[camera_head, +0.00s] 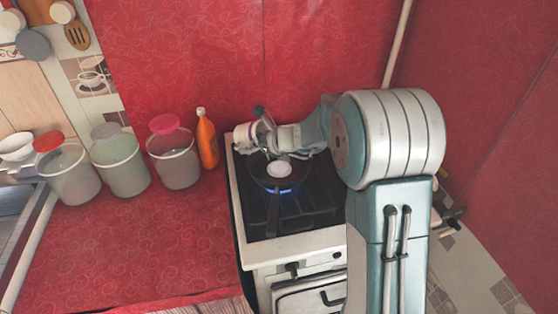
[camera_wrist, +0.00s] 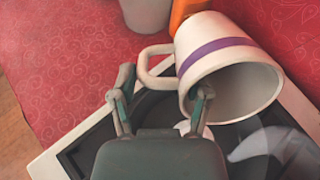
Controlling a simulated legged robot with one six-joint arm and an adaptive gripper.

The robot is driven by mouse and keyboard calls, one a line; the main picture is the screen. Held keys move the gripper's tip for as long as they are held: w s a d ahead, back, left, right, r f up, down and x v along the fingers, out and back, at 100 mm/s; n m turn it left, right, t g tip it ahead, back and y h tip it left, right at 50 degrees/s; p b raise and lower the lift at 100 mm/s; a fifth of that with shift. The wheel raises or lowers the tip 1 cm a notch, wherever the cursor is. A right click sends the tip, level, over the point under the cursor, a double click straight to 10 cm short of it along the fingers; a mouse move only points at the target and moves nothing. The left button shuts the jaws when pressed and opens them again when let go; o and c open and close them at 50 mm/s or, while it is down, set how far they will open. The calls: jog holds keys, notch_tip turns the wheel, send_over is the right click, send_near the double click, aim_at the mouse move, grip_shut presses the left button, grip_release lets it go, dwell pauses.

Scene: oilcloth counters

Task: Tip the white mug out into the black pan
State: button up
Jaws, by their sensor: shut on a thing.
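The white mug (camera_wrist: 222,62) with a purple band is tipped on its side in the wrist view, its mouth toward the lower right. Its inside looks empty where I can see it. In the head view the mug (camera_head: 244,136) is above the back left of the stove. My gripper (camera_wrist: 160,96) is shut on the mug at its handle side; the exact contact is partly hidden. The gripper (camera_head: 262,128) is small in the head view. The black pan (camera_head: 263,181) sits on a burner below and right of the mug. A round white thing (camera_head: 279,169) lies in it.
The stove (camera_head: 310,215) has a blue flame lit under the pan. An orange bottle (camera_head: 207,142) and several lidded tubs, one with a pink lid (camera_head: 164,124), stand left of it. The red counter (camera_head: 150,245) is clear in front. A red wall is close behind.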

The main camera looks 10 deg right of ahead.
jog(key=shift+s+d+r+t+y+p, duration=0.15)
jog(key=shift+t+y+p, duration=0.45)
jog(key=shift+p, duration=0.65)
jog(key=shift+s+d+r+t+y, duration=0.3)
jog(key=shift+s+d+t+y, duration=0.3)
jog(key=shift+s+d+y, duration=0.15)
dwell(0.5)
jog(key=shift+s+d+r+t+y, duration=0.15)
jog(key=shift+d+t+y, duration=0.1)
jog(key=shift+t+y, duration=0.35)
jog(key=shift+s+d+r+t+y, duration=0.1)
jog(key=shift+d+t+y, duration=0.1)
jog(key=shift+t+y, duration=0.35)
grip_shut()
dwell(0.6)
